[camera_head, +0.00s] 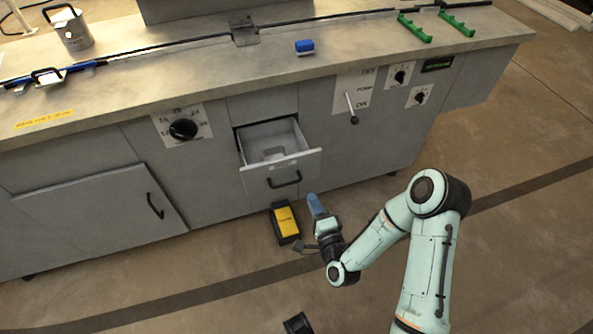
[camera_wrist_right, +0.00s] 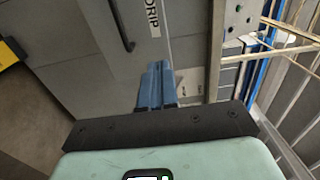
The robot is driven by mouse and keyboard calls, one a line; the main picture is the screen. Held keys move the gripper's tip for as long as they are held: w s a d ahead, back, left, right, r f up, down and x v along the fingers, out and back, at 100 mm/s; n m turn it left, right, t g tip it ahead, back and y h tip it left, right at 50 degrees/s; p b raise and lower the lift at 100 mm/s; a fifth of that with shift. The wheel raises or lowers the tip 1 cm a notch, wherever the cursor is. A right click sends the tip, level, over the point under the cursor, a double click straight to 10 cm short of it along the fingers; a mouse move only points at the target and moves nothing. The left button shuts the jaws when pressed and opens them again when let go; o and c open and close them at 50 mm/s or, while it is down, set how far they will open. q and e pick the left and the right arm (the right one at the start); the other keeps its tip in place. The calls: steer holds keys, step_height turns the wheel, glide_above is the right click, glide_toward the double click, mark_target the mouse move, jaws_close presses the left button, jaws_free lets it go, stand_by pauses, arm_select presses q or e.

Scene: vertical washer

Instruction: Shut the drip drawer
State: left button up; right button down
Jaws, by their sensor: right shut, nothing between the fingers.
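The drip drawer (camera_head: 243,151) is a grey open-topped tray. It is pulled out from the front of the grey cabinet, with its inside visible. A black bar handle (camera_head: 285,180) shows below its front rim. In the right wrist view, a white label strip (camera_wrist_right: 152,18) reading DRIP lies ahead of the fingers, beside a dark handle (camera_wrist_right: 121,25). My right gripper (camera_head: 314,203) has blue fingers and is low in front of the cabinet, below and right of the drawer. Its fingers (camera_wrist_right: 157,78) are shut and empty. I cannot tell whether they touch anything. My left gripper is out of view.
A yellow and black pedal box (camera_head: 285,220) sits on the floor just left of my right gripper. A lever (camera_head: 351,108) sticks out right of the drawer. A cabinet door (camera_head: 105,212) stands at the left. Open floor lies in front.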

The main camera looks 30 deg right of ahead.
mark_target(295, 160)
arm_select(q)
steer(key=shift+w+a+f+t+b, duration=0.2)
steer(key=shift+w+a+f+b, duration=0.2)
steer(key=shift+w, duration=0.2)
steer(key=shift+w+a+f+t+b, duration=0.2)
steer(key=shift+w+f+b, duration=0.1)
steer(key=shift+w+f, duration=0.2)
arm_select(e)
steer(key=x, duration=1.3)
steer(key=shift+a, duration=0.1)
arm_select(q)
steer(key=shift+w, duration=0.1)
arm_select(e)
steer(key=shift+w, duration=0.1)
